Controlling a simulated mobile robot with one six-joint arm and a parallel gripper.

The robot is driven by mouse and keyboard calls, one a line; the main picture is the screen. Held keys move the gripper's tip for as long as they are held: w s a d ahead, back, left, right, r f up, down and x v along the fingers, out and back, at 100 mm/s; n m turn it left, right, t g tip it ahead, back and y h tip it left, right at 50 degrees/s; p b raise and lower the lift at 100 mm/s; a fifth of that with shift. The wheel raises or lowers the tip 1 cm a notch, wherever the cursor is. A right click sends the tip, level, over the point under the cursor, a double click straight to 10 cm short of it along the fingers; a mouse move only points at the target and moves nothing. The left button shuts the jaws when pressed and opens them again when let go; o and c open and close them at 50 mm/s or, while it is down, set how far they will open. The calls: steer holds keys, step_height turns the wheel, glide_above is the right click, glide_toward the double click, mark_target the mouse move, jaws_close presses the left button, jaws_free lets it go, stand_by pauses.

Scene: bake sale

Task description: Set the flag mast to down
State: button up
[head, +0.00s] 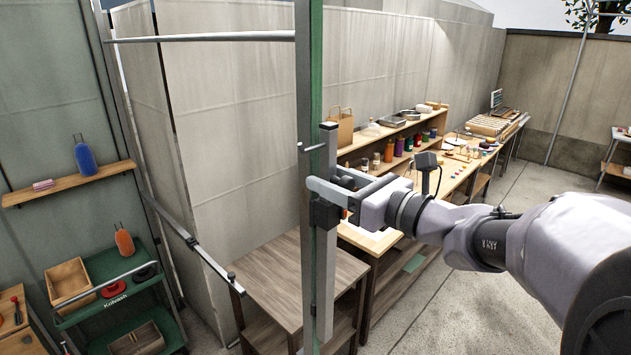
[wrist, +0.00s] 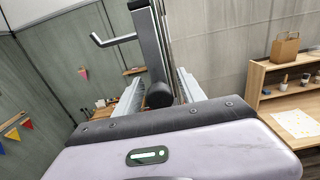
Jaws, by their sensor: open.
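A tall green and grey post (head: 316,80) stands upright in the middle of the head view. A grey upright bar (head: 326,275) runs along it, with a short peg (head: 312,147) sticking out to the left; I take this to be the flag mast. My gripper (head: 325,192) is open at the bar, about mid-height. In the wrist view, a dark bar (wrist: 149,45) with a bent peg (wrist: 112,40) and a dark round end (wrist: 159,95) stands between my open fingers (wrist: 160,92). Whether the fingers touch it, I cannot tell.
A wooden table (head: 285,275) stands behind the post. A long bench with jars (head: 400,146) runs back to the right. A green cart (head: 100,270) and a wall shelf (head: 75,184) are at left. A thin horizontal rail (head: 200,38) meets the post near the top. Floor at right is clear.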

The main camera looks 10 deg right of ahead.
steer(key=b+v, duration=0.2)
steer(key=v, duration=1.5)
steer(key=s+a+f+n+g+h+b, duration=0.1)
steer(key=s+a+f+n+g+b, duration=0.15)
steer(key=a+f+b, duration=0.4)
steer(key=s+a+f+n+g+b, duration=0.2)
steer(key=a+f+n+g, duration=0.15)
steer(key=f, duration=0.65)
steer(key=s+a+f+n+g+h+b, duration=0.1)
steer(key=s+a+f+n+g+b, duration=0.25)
steer(key=f, duration=0.45)
steer(key=s+f+n+h+b, duration=0.2)
steer(key=f+n+h+b, duration=0.1)
steer(key=f+n+b, duration=0.2)
steer(key=s+f+n+h+b, duration=0.3)
steer(key=f+n+b, duration=0.3)
steer(key=f+n, duration=0.4)
step_height(320, 180, down, 2)
steer(key=shift+d+t+h, duration=0.3)
steer(key=shift+d+t, duration=0.05)
steer(key=shift+d, duration=0.1)
